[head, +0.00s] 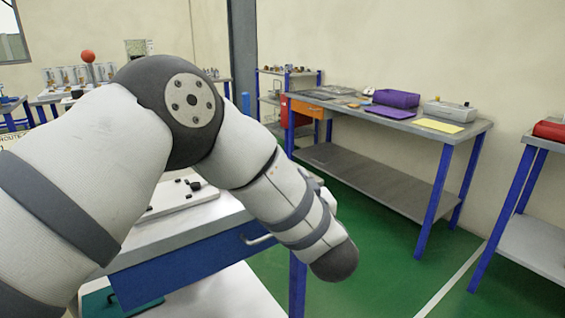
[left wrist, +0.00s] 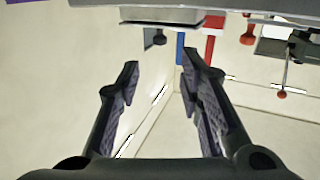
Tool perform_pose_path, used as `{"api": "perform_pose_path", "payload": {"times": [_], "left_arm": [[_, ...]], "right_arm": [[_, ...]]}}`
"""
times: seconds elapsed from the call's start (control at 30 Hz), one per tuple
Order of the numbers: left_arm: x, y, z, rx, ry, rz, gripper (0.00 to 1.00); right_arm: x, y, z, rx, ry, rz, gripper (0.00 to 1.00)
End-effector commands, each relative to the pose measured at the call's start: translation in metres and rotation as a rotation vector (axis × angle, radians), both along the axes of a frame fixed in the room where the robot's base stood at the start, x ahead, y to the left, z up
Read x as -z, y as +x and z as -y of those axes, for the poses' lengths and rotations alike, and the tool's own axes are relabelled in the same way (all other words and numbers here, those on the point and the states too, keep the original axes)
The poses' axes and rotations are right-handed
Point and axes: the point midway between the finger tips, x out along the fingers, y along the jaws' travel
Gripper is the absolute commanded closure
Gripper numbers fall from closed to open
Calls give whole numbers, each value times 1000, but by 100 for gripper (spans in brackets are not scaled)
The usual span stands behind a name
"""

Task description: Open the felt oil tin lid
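My left gripper (left wrist: 162,60) shows in the left wrist view with its two dark fingers apart and nothing between them. In the head view my left arm crosses the foreground and its gripper does not show. My right gripper is in neither view. I cannot pick out a felt oil tin or its lid for certain. In the head view, a purple box (head: 396,98) and a grey case (head: 449,110) lie on the far bench. A flat grey object (left wrist: 135,16) is at the top of the left wrist view, beyond the fingertips.
The far bench (head: 420,128) has blue legs and a lower shelf. A yellow sheet (head: 437,125) lies on it. A nearer table (head: 200,235) is partly hidden behind my arm. A red case (head: 549,130) sits at the right. Green floor (head: 385,255) is open between the benches.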

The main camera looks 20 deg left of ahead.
Motion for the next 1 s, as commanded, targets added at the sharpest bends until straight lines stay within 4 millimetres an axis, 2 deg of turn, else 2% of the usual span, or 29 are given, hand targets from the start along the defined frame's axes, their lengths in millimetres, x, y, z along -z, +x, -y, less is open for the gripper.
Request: {"api": "perform_pose_path", "payload": {"times": [0.03,0.1,0.3,0.43,0.67,0.8,1.0], "left_arm": [[6,11,-8,-5,-2,-6,66],[7,27,-17,-4,-1,-8,66],[6,58,-33,0,0,-7,66],[3,65,-37,1,0,-4,66],[2,66,-38,1,1,-3,66],[2,66,-38,1,1,-3,98],[2,66,-37,1,0,-4,100]], "right_arm": [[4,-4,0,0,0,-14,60],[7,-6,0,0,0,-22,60],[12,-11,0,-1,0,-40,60],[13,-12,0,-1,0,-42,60],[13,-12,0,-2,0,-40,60],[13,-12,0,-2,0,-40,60],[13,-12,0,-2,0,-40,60]]}}
